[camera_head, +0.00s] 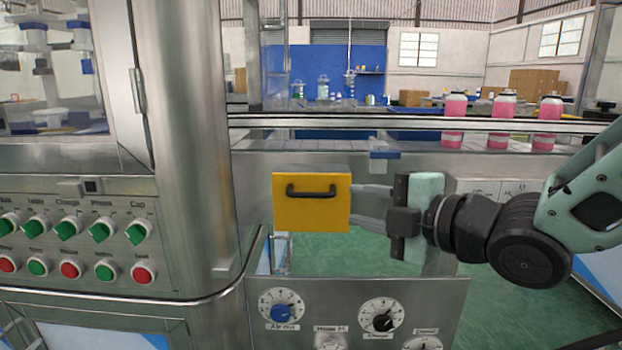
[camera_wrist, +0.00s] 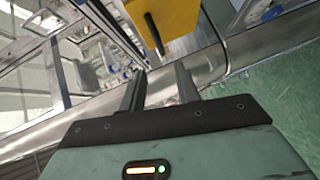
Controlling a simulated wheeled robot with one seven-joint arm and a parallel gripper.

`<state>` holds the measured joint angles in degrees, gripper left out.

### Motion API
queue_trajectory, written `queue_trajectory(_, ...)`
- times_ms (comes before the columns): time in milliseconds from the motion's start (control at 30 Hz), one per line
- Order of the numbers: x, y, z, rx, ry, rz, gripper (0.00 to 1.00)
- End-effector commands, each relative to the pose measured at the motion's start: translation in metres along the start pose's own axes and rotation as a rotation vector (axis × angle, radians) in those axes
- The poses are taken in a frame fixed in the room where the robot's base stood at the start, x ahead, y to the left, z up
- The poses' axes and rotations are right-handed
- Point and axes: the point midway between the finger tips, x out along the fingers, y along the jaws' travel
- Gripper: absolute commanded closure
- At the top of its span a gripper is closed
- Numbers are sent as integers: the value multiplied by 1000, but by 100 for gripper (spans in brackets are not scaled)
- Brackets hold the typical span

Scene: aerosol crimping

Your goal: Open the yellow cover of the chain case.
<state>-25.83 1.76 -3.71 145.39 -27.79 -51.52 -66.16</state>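The yellow cover (camera_head: 312,212) is a box-like block with a dark bar handle (camera_head: 311,192) across its upper front. In the head view it sits on the steel machine frame below the conveyor and looks closed. My gripper (camera_head: 357,203) is just right of the cover, its two fingers pointing left at its right edge. Whether the fingertips touch it, I cannot tell. In the wrist view my gripper (camera_wrist: 162,80) has its fingers apart with nothing between them. The cover (camera_wrist: 185,18) and its handle (camera_wrist: 154,34) lie beyond the fingertips there.
A conveyor rail (camera_head: 420,124) runs above, carrying pink bottles (camera_head: 502,108) at the right. A steel column (camera_head: 185,140) and button panel (camera_head: 75,240) stand left. A dial panel (camera_head: 350,312) is below. Green floor (camera_head: 500,310) shows lower right.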

Motion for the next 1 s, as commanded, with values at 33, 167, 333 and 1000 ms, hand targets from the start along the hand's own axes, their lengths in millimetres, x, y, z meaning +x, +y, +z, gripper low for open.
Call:
queue_trajectory(33, 4, 4, -1, 1, -1, -6, 68)
queue_trajectory(167, 12, 6, -1, 3, 2, -6, 68)
queue_trajectory(333, 22, 6, -1, 4, 3, -4, 68)
queue_trajectory(1000, 112, -1, 0, -1, 0, 0, 68)
